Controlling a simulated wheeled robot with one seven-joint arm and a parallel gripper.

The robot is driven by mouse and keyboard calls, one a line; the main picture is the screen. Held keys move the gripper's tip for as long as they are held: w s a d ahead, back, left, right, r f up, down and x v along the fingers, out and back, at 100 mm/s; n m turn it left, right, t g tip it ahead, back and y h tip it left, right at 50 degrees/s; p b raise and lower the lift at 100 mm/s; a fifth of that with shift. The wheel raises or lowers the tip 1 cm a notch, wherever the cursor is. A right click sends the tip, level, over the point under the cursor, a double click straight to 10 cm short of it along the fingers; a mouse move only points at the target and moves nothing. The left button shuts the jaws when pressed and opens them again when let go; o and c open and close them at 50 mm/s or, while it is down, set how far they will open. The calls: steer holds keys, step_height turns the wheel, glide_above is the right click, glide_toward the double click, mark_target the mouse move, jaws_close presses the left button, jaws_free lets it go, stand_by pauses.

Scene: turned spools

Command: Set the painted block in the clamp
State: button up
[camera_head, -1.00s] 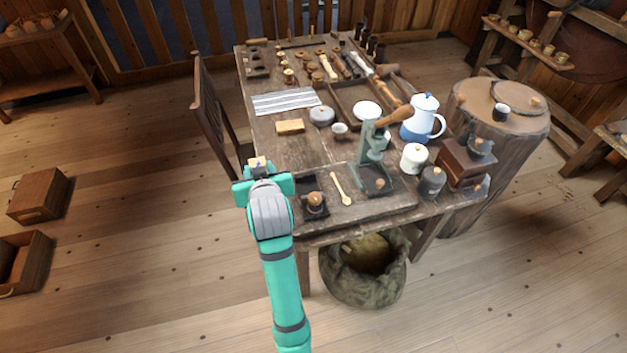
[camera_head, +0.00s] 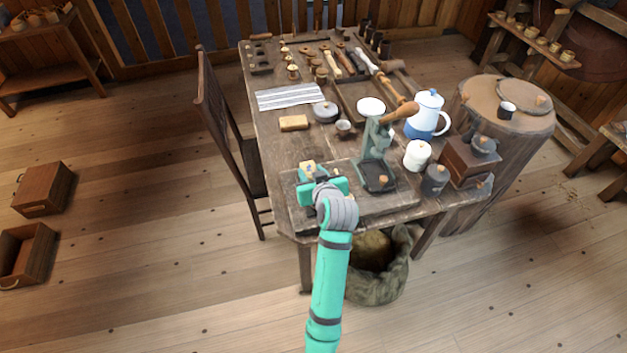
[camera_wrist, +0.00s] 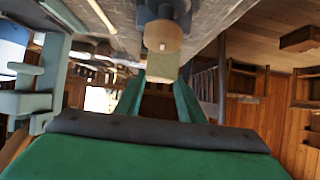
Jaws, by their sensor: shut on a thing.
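The painted block (camera_head: 307,166) is pale yellow with a bluish patch, and shows just beyond my gripper (camera_head: 318,184) in the head view. In the wrist view the block (camera_wrist: 162,68) sits between the two teal fingertips of my gripper (camera_wrist: 161,80), which is shut on it. A dark clamp (camera_wrist: 166,9) with a round wooden knob (camera_wrist: 162,36) is just past the block. Block and knob overlap in the picture; I cannot tell whether they touch. In the head view my gripper and arm hide most of the clamp.
A green lever press (camera_head: 375,150) stands close right of my gripper; its frame fills the left of the wrist view (camera_wrist: 40,90). A white jar (camera_head: 417,154), dark jar (camera_head: 434,180) and grinder (camera_head: 467,165) stand farther right. A tan block (camera_head: 294,123) and striped cloth (camera_head: 290,97) lie behind.

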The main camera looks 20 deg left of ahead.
steer(key=shift+w+d+f, duration=0.15)
steer(key=shift+f, duration=0.8)
steer(key=shift+w+d+f, duration=0.1)
steer(key=shift+f, duration=0.85)
steer(key=o, duration=1.2)
